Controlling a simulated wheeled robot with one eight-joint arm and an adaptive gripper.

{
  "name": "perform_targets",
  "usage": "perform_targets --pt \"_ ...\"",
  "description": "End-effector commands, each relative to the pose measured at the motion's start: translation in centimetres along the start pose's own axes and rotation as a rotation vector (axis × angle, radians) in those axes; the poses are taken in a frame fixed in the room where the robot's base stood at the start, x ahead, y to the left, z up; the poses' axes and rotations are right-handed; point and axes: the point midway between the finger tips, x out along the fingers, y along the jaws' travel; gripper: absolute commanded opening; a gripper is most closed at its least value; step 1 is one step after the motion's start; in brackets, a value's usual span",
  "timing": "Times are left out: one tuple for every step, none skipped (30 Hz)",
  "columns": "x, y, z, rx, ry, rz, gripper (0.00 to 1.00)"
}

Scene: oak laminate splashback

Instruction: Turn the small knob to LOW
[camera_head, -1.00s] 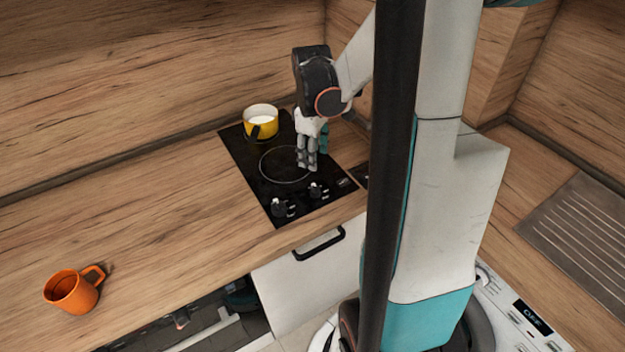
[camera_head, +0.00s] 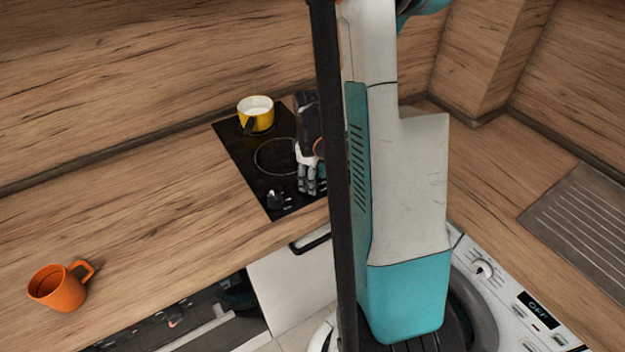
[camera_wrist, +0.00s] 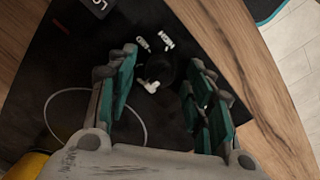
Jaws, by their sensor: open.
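The black cooktop (camera_head: 250,170) has two control knobs near its front edge. The left knob (camera_head: 276,198) is in plain view in the head view, while the right one is hidden behind my gripper (camera_head: 308,188). In the wrist view, my gripper (camera_wrist: 160,72) is open, with its teal-padded fingers on both sides of a dark knob (camera_wrist: 165,72). A white pointer mark shows on it, and small white printed marks (camera_wrist: 154,41) lie beyond it. The marks are too small to read. I cannot tell whether the fingers touch the knob.
A yellow pot (camera_head: 256,122) with white contents stands at the back of the cooktop; its edge shows in the wrist view (camera_wrist: 25,165). An orange mug (camera_head: 57,289) stands on the counter at left. The wooden counter (camera_head: 140,215) between is clear.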

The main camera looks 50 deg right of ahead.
Motion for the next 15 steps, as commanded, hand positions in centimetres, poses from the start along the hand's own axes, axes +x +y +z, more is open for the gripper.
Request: perform_targets --pt "0.2 0.01 0.0 0.0 0.0 0.0 0.47" --pt "0.25 0.01 0.0 0.0 0.0 0.0 0.47" --pt "0.28 0.01 0.0 0.0 0.0 0.0 0.47" --pt "0.28 0.01 0.0 0.0 0.0 0.0 0.47" --pt "0.28 0.01 -0.01 0.0 0.0 0.0 0.47" --pt "0.27 0.01 -0.01 0.0 0.0 0.0 0.47" --pt "0.26 0.01 -0.01 0.0 0.0 0.0 0.47" --pt "0.25 0.01 -0.01 0.0 0.0 0.0 0.47" --pt "0.25 0.01 -0.01 0.0 0.0 0.0 0.47" --pt "0.25 0.01 -0.01 0.0 0.0 0.0 0.43" --pt "0.25 0.01 -0.01 0.0 0.0 0.0 0.36" --pt "0.24 0.01 -0.01 0.0 0.0 0.0 0.27" --pt "0.24 0.01 -0.01 0.0 0.0 0.0 0.2" --pt "0.24 0.01 -0.01 0.0 0.0 0.0 0.13" --pt "0.24 0.01 -0.01 0.0 0.0 0.0 0.04"
